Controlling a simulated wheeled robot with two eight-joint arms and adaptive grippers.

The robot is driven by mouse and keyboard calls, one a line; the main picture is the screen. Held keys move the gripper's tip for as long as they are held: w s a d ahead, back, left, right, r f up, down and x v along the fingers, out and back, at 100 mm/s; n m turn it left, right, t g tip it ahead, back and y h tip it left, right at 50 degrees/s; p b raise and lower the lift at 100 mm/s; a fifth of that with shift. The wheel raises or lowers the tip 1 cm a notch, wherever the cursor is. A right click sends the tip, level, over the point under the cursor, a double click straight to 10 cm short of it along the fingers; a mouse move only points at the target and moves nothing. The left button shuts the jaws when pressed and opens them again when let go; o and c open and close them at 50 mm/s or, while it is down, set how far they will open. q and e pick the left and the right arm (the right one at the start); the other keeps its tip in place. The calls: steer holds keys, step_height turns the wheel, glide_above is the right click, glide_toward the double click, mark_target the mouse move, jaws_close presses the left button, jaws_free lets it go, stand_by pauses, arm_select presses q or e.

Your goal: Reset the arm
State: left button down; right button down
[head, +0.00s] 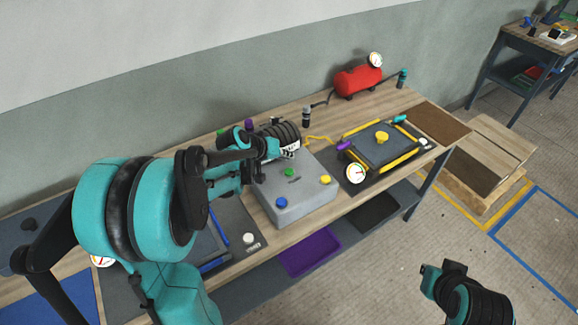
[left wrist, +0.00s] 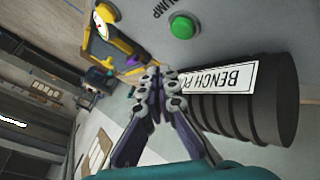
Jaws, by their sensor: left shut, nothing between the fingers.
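My left arm reaches in from the left over the workbench. Its gripper (head: 278,151) is close to the grey pump box and a black ribbed cylinder (head: 283,134) with a white label. In the left wrist view the left gripper's fingers (left wrist: 158,82) are together, with nothing between them. The ribbed cylinder (left wrist: 250,105), labelled "BENCH P…", is beside the fingers, partly behind them; I cannot tell if they touch. Part of my right arm (head: 460,292) shows at the lower right, away from the bench; its jaw state is unclear.
The grey box (head: 295,205) has green, blue and yellow knobs. A mould (head: 385,143) with yellow edges and a gauge lies right of it. A red tank (head: 358,81) stands at the back. A purple tray (head: 310,252) is on the lower shelf. Wooden boxes (head: 490,150) stand beyond the bench.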

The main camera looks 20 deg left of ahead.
arm_select(q)
steer(key=shift+r+p, duration=0.3)
steer(key=shift+r, duration=0.45)
steer(key=shift+f, duration=0.1)
steer(key=s+d+m+y+b, duration=0.2)
steer(key=s+d, duration=0.2)
steer(key=s, duration=0.8)
steer(key=s+d+f+m+g+y+b, duration=0.1)
steer(key=s+d+m+b, duration=0.1)
steer(key=s, duration=1)
steer(key=shift+s+d+y+b, duration=0.15)
steer(key=shift+d+y+b, duration=0.2)
steer(key=shift+d, duration=0.55)
